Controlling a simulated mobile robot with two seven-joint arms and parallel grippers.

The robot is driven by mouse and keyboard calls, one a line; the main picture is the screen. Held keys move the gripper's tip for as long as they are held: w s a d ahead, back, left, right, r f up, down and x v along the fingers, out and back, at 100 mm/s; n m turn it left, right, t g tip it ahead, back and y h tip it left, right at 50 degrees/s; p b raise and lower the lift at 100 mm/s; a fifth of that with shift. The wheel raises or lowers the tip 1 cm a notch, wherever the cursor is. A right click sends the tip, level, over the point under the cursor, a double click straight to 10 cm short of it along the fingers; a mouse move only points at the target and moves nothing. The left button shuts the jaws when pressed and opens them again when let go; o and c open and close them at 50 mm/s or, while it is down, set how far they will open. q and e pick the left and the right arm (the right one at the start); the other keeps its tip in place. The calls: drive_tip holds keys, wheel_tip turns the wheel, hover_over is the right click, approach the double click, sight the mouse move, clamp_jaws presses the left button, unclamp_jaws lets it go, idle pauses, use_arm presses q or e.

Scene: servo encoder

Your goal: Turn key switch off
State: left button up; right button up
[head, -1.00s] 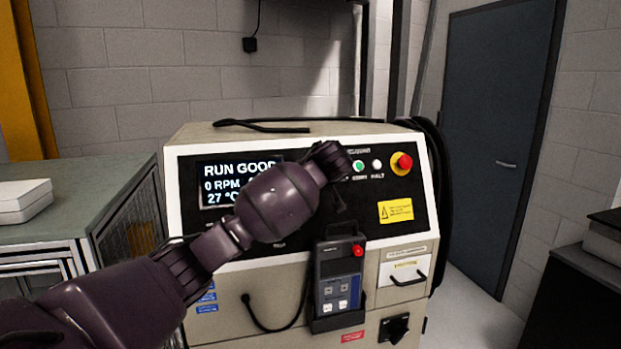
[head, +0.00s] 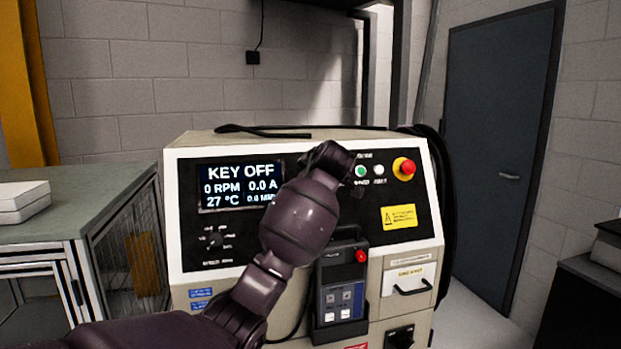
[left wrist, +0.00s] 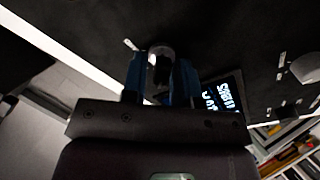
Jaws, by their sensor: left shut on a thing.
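The beige servo cabinet (head: 262,298) has a black sloped panel with a display (head: 238,185) that reads KEY OFF, 0 RPM, 0.0 A and 27 °C. My left gripper (head: 340,172) is at the panel, right of the display, and its wrist covers the key switch in the head view. In the left wrist view the blue fingers (left wrist: 161,75) stand on either side of the key switch (left wrist: 159,56), a light round collar with a dark key. The gripper is shut on the key. My right gripper is not in view.
A red emergency button (head: 404,168), a green button (head: 361,171) and a rotary knob (head: 214,240) are on the panel. A handheld pendant (head: 341,285) hangs in front, below my wrist. A bench (head: 75,222) stands left; a door (head: 495,150) is behind right.

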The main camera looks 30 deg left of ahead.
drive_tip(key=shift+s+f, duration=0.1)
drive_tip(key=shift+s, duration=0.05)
use_arm(q)
drive_tip(key=o, duration=0.6)
drive_tip(key=shift+o, duration=0.2)
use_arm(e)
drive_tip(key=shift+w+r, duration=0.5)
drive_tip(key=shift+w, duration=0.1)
